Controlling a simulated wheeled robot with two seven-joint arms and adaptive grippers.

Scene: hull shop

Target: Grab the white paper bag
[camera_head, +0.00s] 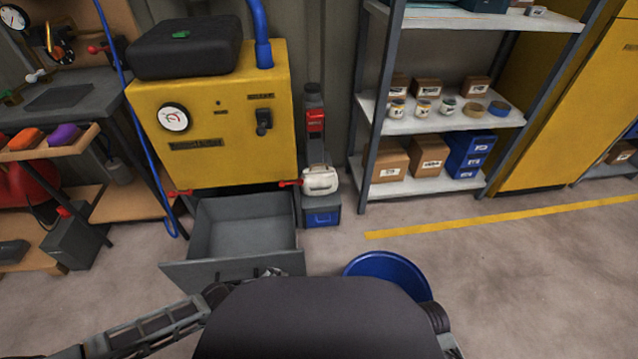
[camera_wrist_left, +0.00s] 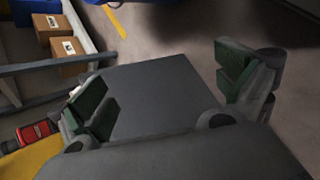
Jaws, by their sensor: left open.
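I cannot make out a clear white paper bag in either view. An off-white object with a handle-like top (camera_head: 320,182) sits on a blue and grey box beside the yellow machine; I cannot tell if it is a bag. My right gripper is not in view.
The yellow machine (camera_head: 215,115) stands behind the drawer, with a black case (camera_head: 185,48) on top. A metal shelf (camera_head: 440,112) with boxes and jars stands right of it. A blue tub (camera_head: 388,265) is close in front. The floor to the right is clear.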

